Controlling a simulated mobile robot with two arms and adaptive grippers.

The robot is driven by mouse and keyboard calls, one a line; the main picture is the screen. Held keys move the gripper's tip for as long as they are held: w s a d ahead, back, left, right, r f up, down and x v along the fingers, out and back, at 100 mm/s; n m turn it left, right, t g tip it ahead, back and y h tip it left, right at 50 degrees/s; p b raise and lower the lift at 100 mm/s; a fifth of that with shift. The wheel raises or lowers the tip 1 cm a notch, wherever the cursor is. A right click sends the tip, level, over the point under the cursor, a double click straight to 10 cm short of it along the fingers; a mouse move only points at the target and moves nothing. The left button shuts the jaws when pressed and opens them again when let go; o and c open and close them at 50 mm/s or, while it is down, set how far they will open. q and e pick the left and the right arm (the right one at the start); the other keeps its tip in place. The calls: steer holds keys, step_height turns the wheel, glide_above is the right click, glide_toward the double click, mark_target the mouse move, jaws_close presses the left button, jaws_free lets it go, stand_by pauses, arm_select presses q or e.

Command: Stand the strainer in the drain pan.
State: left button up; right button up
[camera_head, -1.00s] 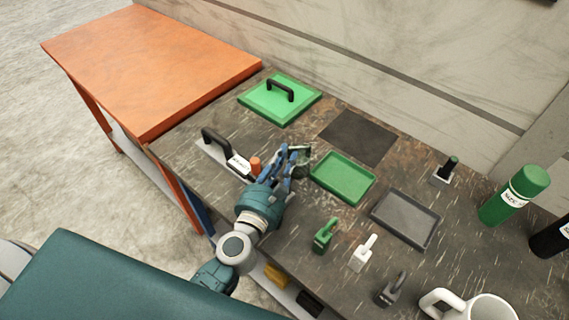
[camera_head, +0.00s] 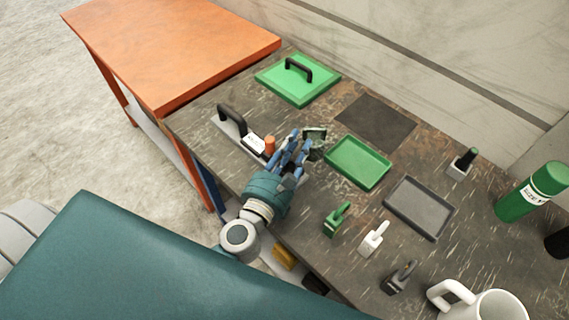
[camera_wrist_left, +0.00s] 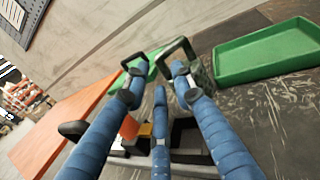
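A small dark grey-green piece (camera_head: 315,134), which may be the strainer, stands on the worktop left of the green tray; in the wrist view a dark loop (camera_wrist_left: 178,50) rises from it. I cannot tell which tray is the drain pan: the shallow green tray (camera_head: 357,164) or the grey tray (camera_head: 420,208); both look empty. The green tray also shows in the wrist view (camera_wrist_left: 268,55). My left gripper (camera_head: 293,145) has its blue fingers spread, its tips close beside the grey-green piece; I cannot tell whether they touch. My right gripper is out of view.
An orange cylinder (camera_head: 270,146) and a black-handled holder (camera_head: 232,122) stand left of the fingers. A green lid (camera_head: 298,80) lies behind. Small green (camera_head: 336,220), white (camera_head: 373,239) and grey (camera_head: 399,278) handled pieces stand in front, with a white mug (camera_head: 490,305) at right.

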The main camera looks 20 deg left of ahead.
arm_select(q)
steer(key=s+b, duration=0.4)
steer(key=s, duration=0.4)
steer(key=shift+s+a+f, duration=0.1)
steer(key=shift+s+a, duration=0.05)
steer(key=shift+s, duration=0.1)
steer(key=shift+s+r, duration=0.25)
steer(key=shift+s, duration=0.3)
